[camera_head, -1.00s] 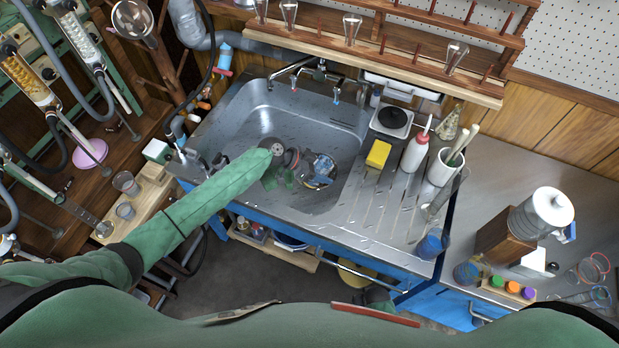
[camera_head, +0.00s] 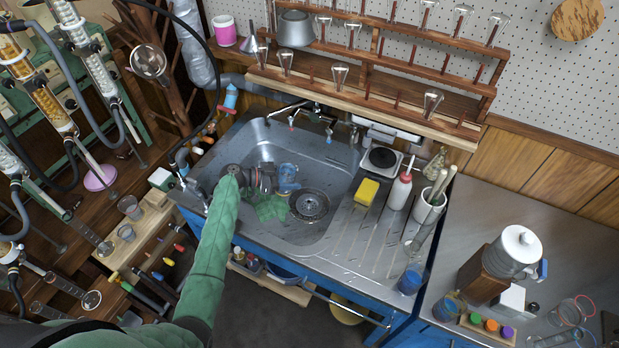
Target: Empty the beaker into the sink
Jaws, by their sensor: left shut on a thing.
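My left gripper (camera_head: 268,180) is over the sink basin (camera_head: 322,175), its arm coming in from below in a green sleeve. It is shut on a small clear beaker (camera_head: 288,173) with a bluish look, at the gripper's right side. I cannot tell the beaker's exact tilt or whether liquid is in it. A green patch (camera_head: 271,208) lies on the basin floor below the gripper; cloth or liquid, I cannot tell. The round dark drain (camera_head: 309,205) is right of the patch. My right gripper is not in view.
Taps (camera_head: 312,115) stand at the sink's back edge. A yellow sponge (camera_head: 367,192), a wash bottle (camera_head: 399,190) and a white pot (camera_head: 430,207) stand on the right drainboard. A wooden glassware rack (camera_head: 365,85) hangs behind. Glass columns crowd the left.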

